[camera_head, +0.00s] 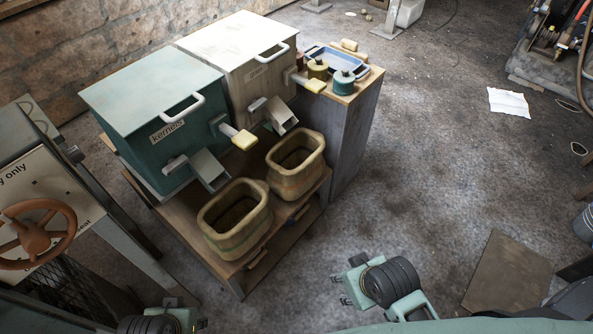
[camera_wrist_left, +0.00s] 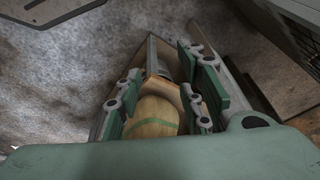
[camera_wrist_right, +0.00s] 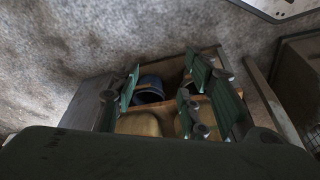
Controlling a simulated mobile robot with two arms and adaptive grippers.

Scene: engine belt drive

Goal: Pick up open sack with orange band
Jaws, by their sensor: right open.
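Two open sacks stand side by side on the wooden stand. The front sack (camera_head: 240,235) has a greenish band. The rear sack (camera_head: 295,182) looks tan-brown, and its band colour is hard to tell. My right gripper (camera_head: 341,289) is open, to the right of and nearer than the sacks, touching neither. My left gripper (camera_head: 190,316) is at the bottom edge, partly cut off, apart from the sacks. In the left wrist view its fingers (camera_wrist_left: 162,92) are spread, with a green-banded sack (camera_wrist_left: 155,115) beyond them. The right wrist view shows dim tan shapes beyond the open fingers (camera_wrist_right: 168,88).
A teal bin (camera_head: 150,95) labelled kernels and a cream bin (camera_head: 235,50) stand behind the sacks, their chutes above them. A cabinet (camera_head: 355,120) with small pots stands to the right. A handwheel (camera_head: 37,234) is at left.

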